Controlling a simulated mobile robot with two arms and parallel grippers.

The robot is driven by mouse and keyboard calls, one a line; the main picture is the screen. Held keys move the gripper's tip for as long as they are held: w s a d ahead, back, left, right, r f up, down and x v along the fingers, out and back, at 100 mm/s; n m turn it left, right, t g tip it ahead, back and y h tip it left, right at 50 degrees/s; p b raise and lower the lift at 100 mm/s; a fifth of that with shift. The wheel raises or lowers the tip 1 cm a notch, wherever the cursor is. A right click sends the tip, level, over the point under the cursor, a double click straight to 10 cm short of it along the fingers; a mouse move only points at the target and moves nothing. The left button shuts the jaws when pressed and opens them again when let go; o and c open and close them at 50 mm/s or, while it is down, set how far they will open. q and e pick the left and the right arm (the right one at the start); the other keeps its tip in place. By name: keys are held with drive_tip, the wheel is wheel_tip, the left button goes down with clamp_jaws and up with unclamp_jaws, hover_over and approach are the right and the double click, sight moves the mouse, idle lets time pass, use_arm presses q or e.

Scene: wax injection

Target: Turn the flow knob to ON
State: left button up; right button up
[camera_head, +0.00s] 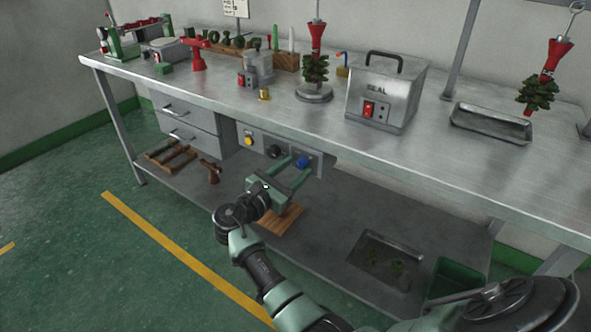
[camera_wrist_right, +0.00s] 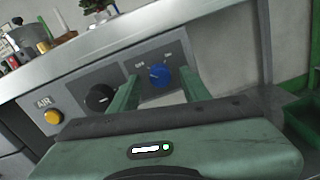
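A grey control panel under the bench front carries a blue knob (camera_head: 302,162), a black knob (camera_head: 274,151) and a yellow button (camera_head: 248,141). I cannot read which knob is labelled flow. My right gripper (camera_head: 294,170) is open, its green fingers apart and pointing at the panel. The blue knob appears between the fingertips (camera_wrist_right: 158,88). Contact cannot be told. My left gripper is not in view.
The steel bench top (camera_head: 225,87) overhangs the panel. Drawers (camera_head: 185,120) are left of the panel. A lower shelf (camera_head: 335,215) holds wooden pieces and a tray.

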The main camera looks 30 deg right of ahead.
clamp_jaws()
